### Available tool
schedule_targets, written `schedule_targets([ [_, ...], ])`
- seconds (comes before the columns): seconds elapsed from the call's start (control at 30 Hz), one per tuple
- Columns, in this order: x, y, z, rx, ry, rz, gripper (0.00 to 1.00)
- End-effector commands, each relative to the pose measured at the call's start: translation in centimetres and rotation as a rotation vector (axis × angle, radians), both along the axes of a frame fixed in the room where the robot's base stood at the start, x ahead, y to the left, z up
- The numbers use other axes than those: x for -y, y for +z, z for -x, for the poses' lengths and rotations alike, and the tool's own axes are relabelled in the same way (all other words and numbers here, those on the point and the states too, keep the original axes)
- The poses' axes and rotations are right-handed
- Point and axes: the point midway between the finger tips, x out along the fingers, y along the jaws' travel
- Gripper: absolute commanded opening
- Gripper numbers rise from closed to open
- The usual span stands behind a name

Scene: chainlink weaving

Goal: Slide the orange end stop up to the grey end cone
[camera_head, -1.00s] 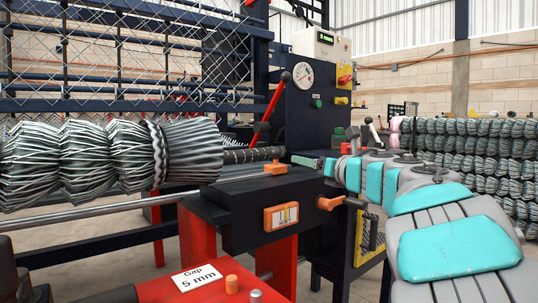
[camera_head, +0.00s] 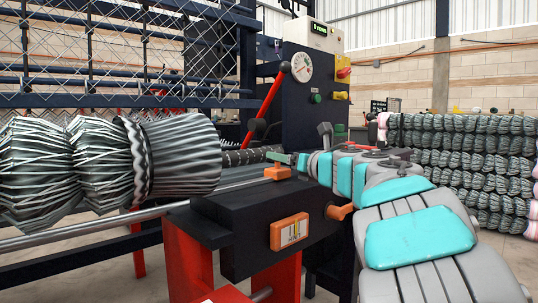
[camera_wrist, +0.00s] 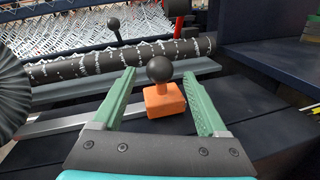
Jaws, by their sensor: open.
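The orange end stop (camera_head: 278,172) is a small block on the dark rail top of the machine. In the wrist view the orange end stop (camera_wrist: 164,101) carries a round black knob. The grey end cone (camera_head: 185,155) is ribbed in dark and light grey, to the left of the stop with a gap between. Part of the cone (camera_wrist: 10,95) shows at the left edge of the wrist view. My gripper (camera_wrist: 159,73) is open, its green fingers on either side of the knob and block, with visible room on both sides. In the head view my gripper (camera_head: 279,158) is just above and behind the stop.
A dark wire-wrapped shaft (camera_wrist: 120,62) runs behind the stop. A red lever (camera_head: 273,103) and a control panel (camera_head: 310,75) stand behind. Stacked mesh rolls (camera_head: 460,165) are at the right.

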Motion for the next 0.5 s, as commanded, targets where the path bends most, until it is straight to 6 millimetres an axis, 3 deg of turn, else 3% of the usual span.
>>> schedule_targets([
  [0.5,-3.5,0.2,-5.1,0.002,0.001,0.000,0.76],
])
